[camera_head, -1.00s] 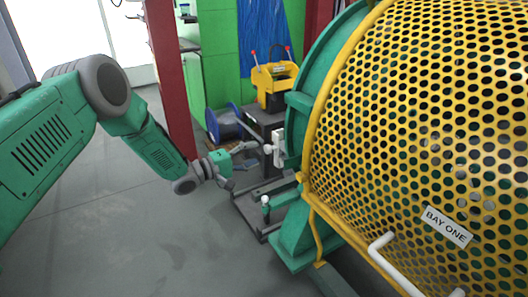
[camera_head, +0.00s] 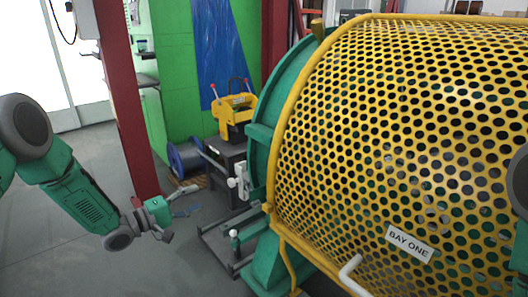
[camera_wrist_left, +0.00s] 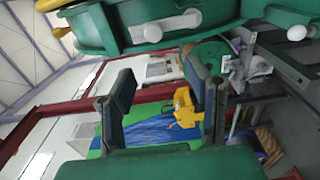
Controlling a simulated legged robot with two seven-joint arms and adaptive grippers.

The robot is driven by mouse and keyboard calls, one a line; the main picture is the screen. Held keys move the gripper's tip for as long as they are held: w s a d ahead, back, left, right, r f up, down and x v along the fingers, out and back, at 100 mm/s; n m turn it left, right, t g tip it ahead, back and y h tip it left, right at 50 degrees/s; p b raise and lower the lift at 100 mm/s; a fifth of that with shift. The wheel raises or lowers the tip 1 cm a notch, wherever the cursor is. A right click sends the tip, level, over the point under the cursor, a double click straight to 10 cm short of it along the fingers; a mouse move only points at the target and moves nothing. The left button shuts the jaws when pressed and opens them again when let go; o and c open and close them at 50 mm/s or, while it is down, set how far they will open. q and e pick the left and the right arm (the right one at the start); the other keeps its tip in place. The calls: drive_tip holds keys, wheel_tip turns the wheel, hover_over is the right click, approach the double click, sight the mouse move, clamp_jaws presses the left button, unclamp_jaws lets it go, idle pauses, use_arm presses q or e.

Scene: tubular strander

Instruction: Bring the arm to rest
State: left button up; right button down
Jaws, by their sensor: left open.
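My left arm comes in from the left in the head view. Its left gripper (camera_head: 180,212) is open and empty, in the air left of the machine. A gap separates it from the white latch piece (camera_head: 241,181) on the machine's green end ring (camera_head: 268,140). In the left wrist view the two dark fingers of the left gripper (camera_wrist_left: 160,95) stand apart with nothing between them. A grey and green part of my right arm shows at the right edge of the head view; its gripper is out of view.
The yellow perforated guard (camera_head: 400,130), labelled BAY ONE, fills the right side. A white handle (camera_head: 350,270) is on its lower edge. A red column (camera_head: 122,100) rises behind my left arm. A yellow machine (camera_head: 233,112) and blue reel (camera_head: 187,158) stand behind. The lower-left floor is clear.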

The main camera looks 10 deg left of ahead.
use_arm(q)
drive_tip(key=s+d+f+m+g+y+p, duration=0.2)
drive_tip(key=s+d+f+g+y, duration=0.15)
drive_tip(key=s+f, duration=0.3)
drive_tip(key=s+d+f+m+g+y+p, duration=0.2)
drive_tip(key=s+d+f, duration=0.3)
drive_tip(key=s, duration=0.3)
drive_tip(key=s+a+m+g+y+p, duration=0.1)
drive_tip(key=s+m+g+y, duration=0.1)
drive_tip(key=s, duration=1.1)
drive_tip(key=s+a+f+m+g+y+p, duration=0.1)
drive_tip(key=s+m+g, duration=0.4)
drive_tip(key=s, duration=0.9)
drive_tip(key=shift+s+a+f+g+y, duration=0.25)
drive_tip(key=shift+a+g+y, duration=0.25)
drive_tip(key=shift+y, duration=0.75)
drive_tip(key=shift+d+r, duration=0.1)
drive_tip(key=shift+d, duration=0.05)
drive_tip(key=shift+w, duration=0.15)
